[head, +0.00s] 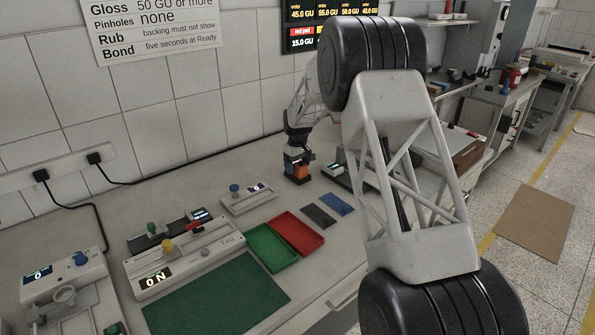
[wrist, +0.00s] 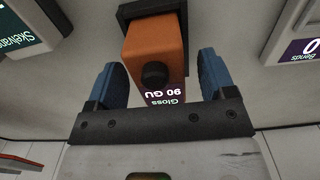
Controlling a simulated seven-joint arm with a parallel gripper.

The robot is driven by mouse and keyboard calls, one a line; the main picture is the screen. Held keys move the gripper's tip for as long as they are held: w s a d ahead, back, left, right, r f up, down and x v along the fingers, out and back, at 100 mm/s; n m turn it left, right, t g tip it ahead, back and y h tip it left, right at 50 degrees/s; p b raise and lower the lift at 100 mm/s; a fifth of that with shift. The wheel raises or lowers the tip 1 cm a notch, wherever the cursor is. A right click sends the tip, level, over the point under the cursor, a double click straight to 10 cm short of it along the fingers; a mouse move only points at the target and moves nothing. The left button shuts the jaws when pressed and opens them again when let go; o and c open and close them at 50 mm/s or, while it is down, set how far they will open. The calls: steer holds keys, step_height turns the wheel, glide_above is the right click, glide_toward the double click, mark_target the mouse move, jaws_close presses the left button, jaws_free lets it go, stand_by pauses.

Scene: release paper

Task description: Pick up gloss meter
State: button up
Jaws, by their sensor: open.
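The gloss meter is an orange block (head: 300,172) at the back of the bench in the head view, in or against a dark holder. In the wrist view the gloss meter (wrist: 156,45) shows a black round knob and a display reading "Gloss 90 GU". My gripper (wrist: 161,64) is open, with one blue finger on each side of the block. Gaps show between the fingers and the block's sides. In the head view my gripper (head: 298,153) is just above the meter, and its fingers are too small to make out.
A device with a display (head: 334,170) stands close right of the meter; another (head: 247,198) is to its left. A red tray (head: 297,236), a green tray (head: 271,250) and a green mat (head: 215,300) lie nearer. The tiled wall is behind. My arm covers the bench's right part.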

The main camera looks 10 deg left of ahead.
mark_target(297, 163)
steer(key=c, duration=1.2)
steer(key=shift+r, duration=0.1)
steer(key=shift+r, duration=1.65)
steer(key=s+d, duration=0.2)
steer(key=s, duration=0.5)
steer(key=s+d+r, duration=0.1)
steer(key=s+d, duration=0.1)
steer(key=s, duration=0.6)
steer(key=shift+s+d+r, duration=0.15)
steer(key=shift+d+r, duration=0.05)
steer(key=shift+r, duration=0.05)
